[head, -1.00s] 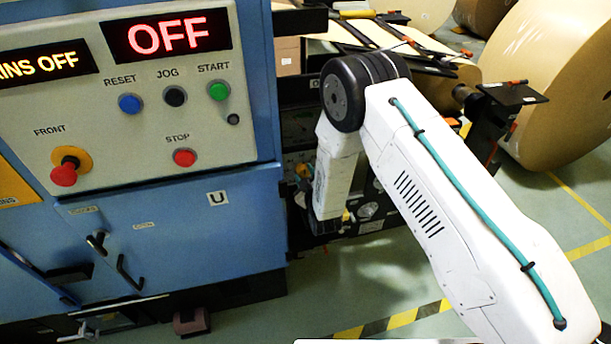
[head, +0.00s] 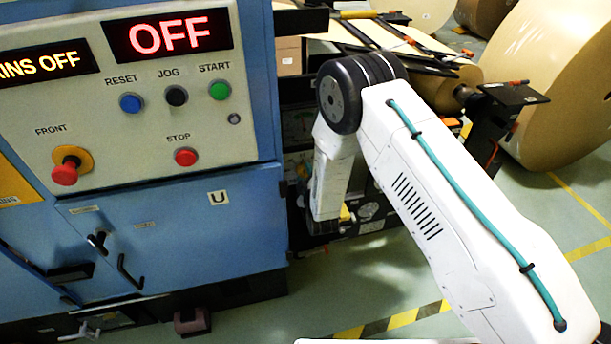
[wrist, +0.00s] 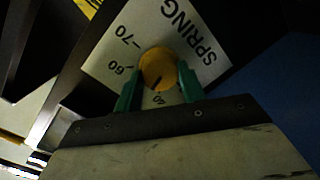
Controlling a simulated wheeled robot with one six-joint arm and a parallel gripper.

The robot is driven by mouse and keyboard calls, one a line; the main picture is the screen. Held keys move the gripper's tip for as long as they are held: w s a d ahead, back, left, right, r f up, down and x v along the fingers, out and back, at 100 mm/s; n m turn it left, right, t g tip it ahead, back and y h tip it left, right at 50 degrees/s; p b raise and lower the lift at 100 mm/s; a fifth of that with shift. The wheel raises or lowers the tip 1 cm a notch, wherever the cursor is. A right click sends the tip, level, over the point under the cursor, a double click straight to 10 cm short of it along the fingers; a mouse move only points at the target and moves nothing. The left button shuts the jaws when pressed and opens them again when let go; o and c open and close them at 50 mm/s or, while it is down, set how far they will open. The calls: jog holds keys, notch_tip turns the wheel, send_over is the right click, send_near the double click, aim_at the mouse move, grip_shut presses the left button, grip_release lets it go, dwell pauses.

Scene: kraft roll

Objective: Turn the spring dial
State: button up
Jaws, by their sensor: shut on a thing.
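The spring dial (wrist: 158,69) is a round yellow knob with a dark pointer line, on a pale plate (wrist: 112,58) marked "SPRING" with 40, 60 and 70 readable. Its pointer line is directed down toward the 40 in the wrist view. My gripper (wrist: 158,85) has its two green fingers on either side of the knob and is shut on it. In the head view my white arm reaches down beside the blue cabinet; the dial and the fingers are hidden there.
The blue cabinet (head: 180,235) with its button panel (head: 60,100) stands close left of my arm. A display reads OFF (head: 167,35). Large brown paper rolls (head: 560,80) stand at the right. The green floor with yellow-black tape (head: 400,318) is open in front.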

jog(key=o, duration=1)
jog(key=v, duration=0.7)
jog(key=shift+s+d, duration=0.15)
jog(key=shift+s, duration=0.2)
